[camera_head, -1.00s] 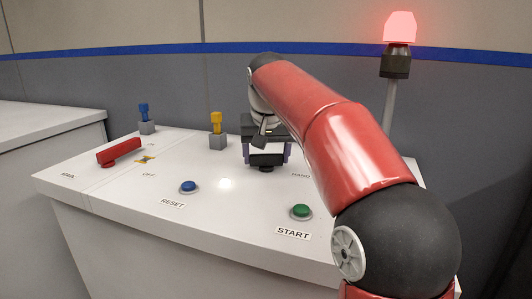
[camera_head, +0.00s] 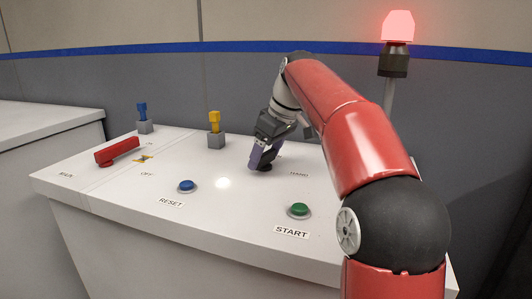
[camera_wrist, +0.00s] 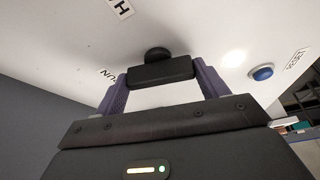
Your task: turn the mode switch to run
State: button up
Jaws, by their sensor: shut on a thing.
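The mode switch (camera_wrist: 160,72) is a black knob with a bar-shaped grip on the white console top. My gripper (camera_wrist: 162,78) is shut on it, one purple finger at each end of the bar. In the head view my gripper (camera_head: 262,155) leans over the switch (camera_head: 265,167), mostly hiding it. In the wrist view a partly covered label ending in "UN" (camera_wrist: 108,76) lies left of the switch, and a cropped label starting with "H" (camera_wrist: 120,7) is farther up. The head view shows the HAND label (camera_head: 299,175). Which label the knob points to, I cannot tell.
A blue RESET button (camera_head: 186,186) and a green START button (camera_head: 299,210) sit toward the console's front. A red lever (camera_head: 117,151), a yellow switch (camera_head: 214,120) and a blue switch (camera_head: 143,112) stand left. A beacon (camera_head: 398,27) glows red behind.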

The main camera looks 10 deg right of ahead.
jog(key=shift+w+n+g+y, duration=0.1)
jog(key=shift+n+g+y, duration=0.25)
jog(key=shift+n, duration=0.85)
jog(key=o, duration=1)
jog(key=shift+d+r, duration=0.1)
jog(key=shift+v, duration=3.8)
